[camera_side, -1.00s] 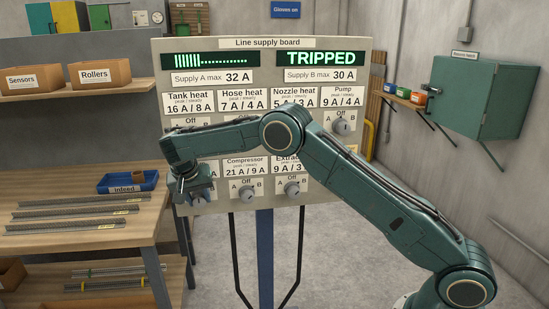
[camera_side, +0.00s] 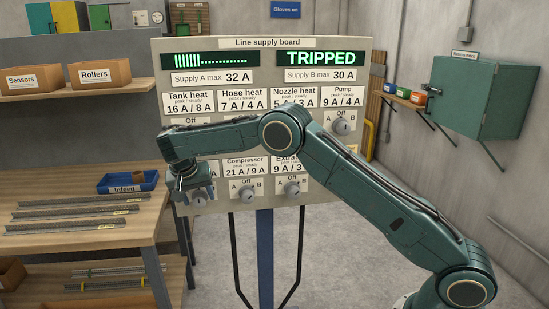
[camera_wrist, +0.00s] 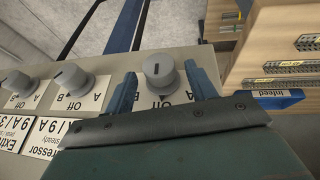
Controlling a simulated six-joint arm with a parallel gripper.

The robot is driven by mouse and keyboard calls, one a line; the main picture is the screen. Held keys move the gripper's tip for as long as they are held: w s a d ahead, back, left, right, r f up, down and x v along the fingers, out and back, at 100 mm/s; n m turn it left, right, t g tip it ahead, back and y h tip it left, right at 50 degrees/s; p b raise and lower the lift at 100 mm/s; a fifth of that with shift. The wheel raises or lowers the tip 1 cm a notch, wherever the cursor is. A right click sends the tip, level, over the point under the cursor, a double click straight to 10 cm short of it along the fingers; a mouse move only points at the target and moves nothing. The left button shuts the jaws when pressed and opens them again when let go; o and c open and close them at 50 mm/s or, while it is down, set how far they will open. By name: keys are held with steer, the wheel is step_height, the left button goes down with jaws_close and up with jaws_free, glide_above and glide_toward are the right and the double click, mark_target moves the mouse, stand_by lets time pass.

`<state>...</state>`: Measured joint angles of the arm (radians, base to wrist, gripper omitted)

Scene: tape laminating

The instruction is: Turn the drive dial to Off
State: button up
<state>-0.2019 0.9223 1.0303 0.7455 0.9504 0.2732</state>
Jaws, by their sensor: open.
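A grey round dial at the lower left of the line supply board (camera_side: 340,170) shows in the side view (camera_side: 198,197) and in the wrist view (camera_wrist: 160,72). Its name label is hidden behind my gripper, so I cannot read whether it says drive. In the wrist view my gripper (camera_wrist: 158,88) is open, with one blue finger on each side of the dial and visible gaps between. The dial carries a short dark mark; parts of its Off, A and B markings are covered. The side view shows my gripper just above this dial.
The compressor dial (camera_side: 247,195) and extractor dial (camera_side: 291,189) sit to the right in the same row. The pump dial (camera_side: 342,127) is higher. The supply B display reads TRIPPED (camera_side: 320,58). A workbench with a blue infeed tray (camera_side: 115,183) stands left of the board.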

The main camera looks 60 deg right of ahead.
steer(key=v, duration=0.6)
steer(key=shift+r, duration=0.35)
steer(key=shift+a, duration=0.15)
steer(key=s+d+r+n+t+y, duration=0.1)
steer(key=s+d+r+n, duration=0.1)
steer(key=s+r, duration=0.65)
steer(key=s+d+r+n+t+y, duration=0.1)
steer(key=s+d+r+n, duration=0.2)
steer(key=s+r, duration=0.55)
steer(key=s+a+f+n+y, duration=0.1)
steer(key=s+f, duration=0.3)
steer(key=s, duration=0.9)
steer(key=s+a+f+n+t+y, duration=0.1)
steer(key=s+f, duration=0.3)
steer(key=s, duration=1)
steer(key=shift+n+t, duration=0.3)
steer(key=shift+n, duration=0.4)
